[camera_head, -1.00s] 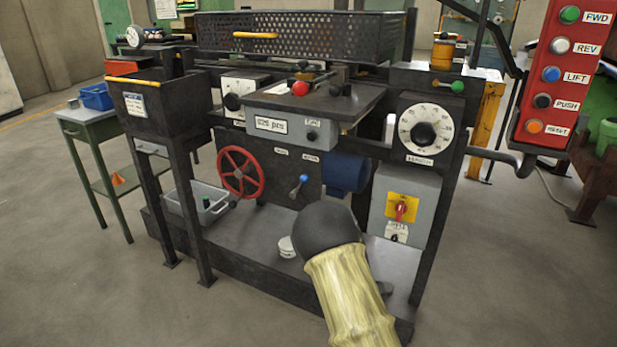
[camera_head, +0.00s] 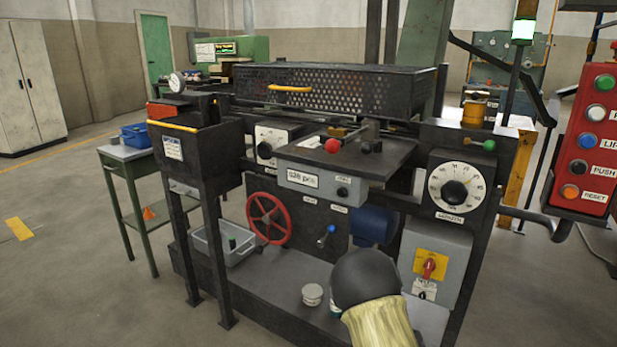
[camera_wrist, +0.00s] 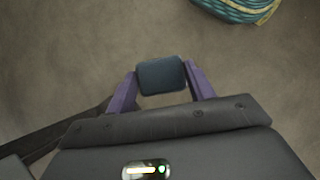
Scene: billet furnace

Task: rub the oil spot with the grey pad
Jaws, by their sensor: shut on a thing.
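In the wrist view, my gripper (camera_wrist: 160,70) has its two purple fingers closed on the sides of a small dark blue-grey pad (camera_wrist: 161,80). The pad is held over bare brown-grey floor, and I cannot tell how high. I make out no oil spot in either current view. In the head view, the gripper and pad are out of sight; only a dark round joint and pale sleeve of my arm show at the bottom.
The furnace machine (camera_head: 345,175) fills the middle of the head view. A red button panel (camera_head: 588,145) hangs at the right. A green side table (camera_head: 130,152) holds a blue bin (camera_head: 136,135). A teal coil (camera_wrist: 238,8) lies on the floor.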

